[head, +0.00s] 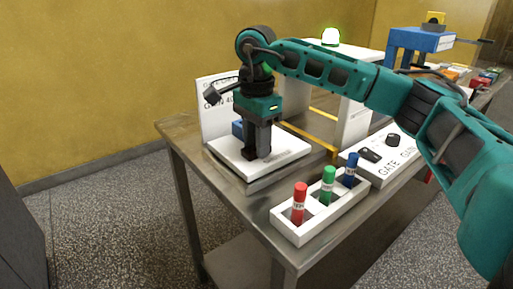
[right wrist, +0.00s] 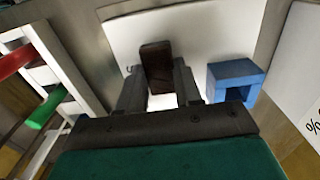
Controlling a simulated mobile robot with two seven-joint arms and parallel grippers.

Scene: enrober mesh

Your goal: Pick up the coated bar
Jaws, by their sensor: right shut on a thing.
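The coated bar (right wrist: 155,62) is a dark brown block, seen in the right wrist view between the fingers of my right gripper (right wrist: 160,90). The gripper is shut on it. In the head view my right gripper (head: 257,150) points straight down over a white plate (head: 289,152) on the steel table. The bar cannot be made out clearly there, as the fingers cover it. Whether the bar touches the plate I cannot tell. My left gripper is not in view.
A blue hollow block (right wrist: 233,97) stands beside the gripper, with a lettered white board (head: 213,120) behind. A white rack (head: 318,218) holds red, green and blue markers at the front. A control box (head: 383,160) and white arch (head: 355,125) stand to the right.

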